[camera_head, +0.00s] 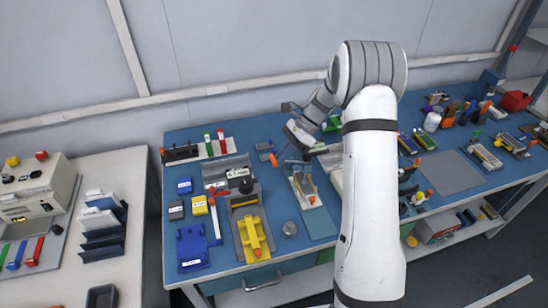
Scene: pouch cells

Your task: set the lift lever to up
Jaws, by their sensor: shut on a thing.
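My gripper (287,156) is at the end of my arm, low over the middle of the blue bench. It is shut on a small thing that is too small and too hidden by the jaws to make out. Just below and right of it is a pale fixture (311,201) with upright brown and metal parts. I cannot pick out the lift lever for sure, nor tell whether it stands up or down. A small part with an orange end (273,159) lies just left of the gripper. My arm hides part of the bench to the right.
Left of the fixture are a yellow clamp-like tool (252,236), a black-knobbed device (246,185) and blue and yellow boxes. A small metal cup (289,229) stands in front. A grey mat (450,172) lies bare at the right. A separate bench (60,285) is at the far left.

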